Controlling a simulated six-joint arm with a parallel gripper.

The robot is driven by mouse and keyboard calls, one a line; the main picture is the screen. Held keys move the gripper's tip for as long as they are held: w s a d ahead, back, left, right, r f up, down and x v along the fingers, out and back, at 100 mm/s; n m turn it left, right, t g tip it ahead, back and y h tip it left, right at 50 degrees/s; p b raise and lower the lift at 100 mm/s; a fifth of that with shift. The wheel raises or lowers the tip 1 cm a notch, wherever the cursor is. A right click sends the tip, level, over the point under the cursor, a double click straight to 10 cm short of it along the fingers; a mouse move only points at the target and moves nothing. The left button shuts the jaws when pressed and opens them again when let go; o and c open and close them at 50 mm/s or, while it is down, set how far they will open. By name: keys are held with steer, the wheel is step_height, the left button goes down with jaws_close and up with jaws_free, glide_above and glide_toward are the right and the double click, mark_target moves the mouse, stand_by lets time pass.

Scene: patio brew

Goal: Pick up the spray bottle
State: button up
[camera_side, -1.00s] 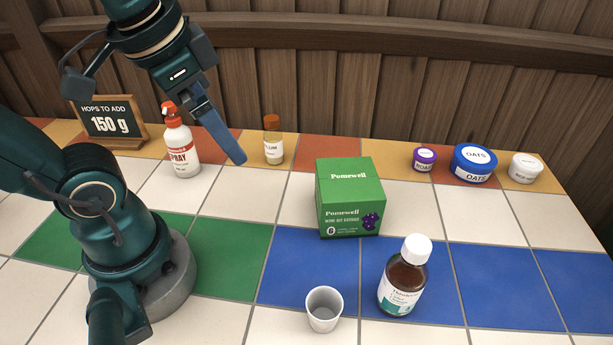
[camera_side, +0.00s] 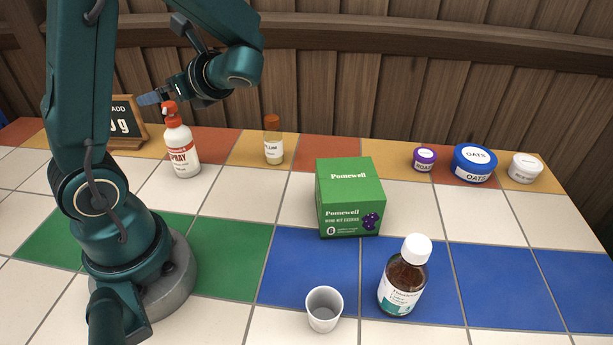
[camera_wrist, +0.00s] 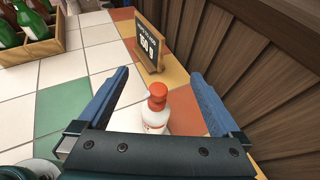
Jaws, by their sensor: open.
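The spray bottle (camera_side: 181,149) is white with a red spray head and a red label band. It stands upright on the tiles at the back left, in front of the wooden fence. In the wrist view the spray bottle (camera_wrist: 156,112) sits between the two blue fingers, near the gripper body. My gripper (camera_wrist: 164,86) is open and empty, with a finger on each side of the bottle and gaps to both. In the side view my gripper (camera_side: 155,97) is beside the bottle's head, pointing left; its far finger is hidden.
A hops sign (camera_side: 130,122) stands just behind and left of the bottle. A small orange-capped bottle (camera_side: 273,142) is to the right. A green box (camera_side: 349,200) stands mid-table. The wooden fence (camera_wrist: 270,60) runs close on the right in the wrist view, and a crate of bottles (camera_wrist: 36,46) is at upper left.

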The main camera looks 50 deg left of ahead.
mark_target(185, 137)
step_height(185, 137, down, 10)
steer(key=shift+s+a+f, duration=0.1)
steer(key=shift+f, duration=0.1)
steer(key=shift+x, duration=2.45)
jaws_close()
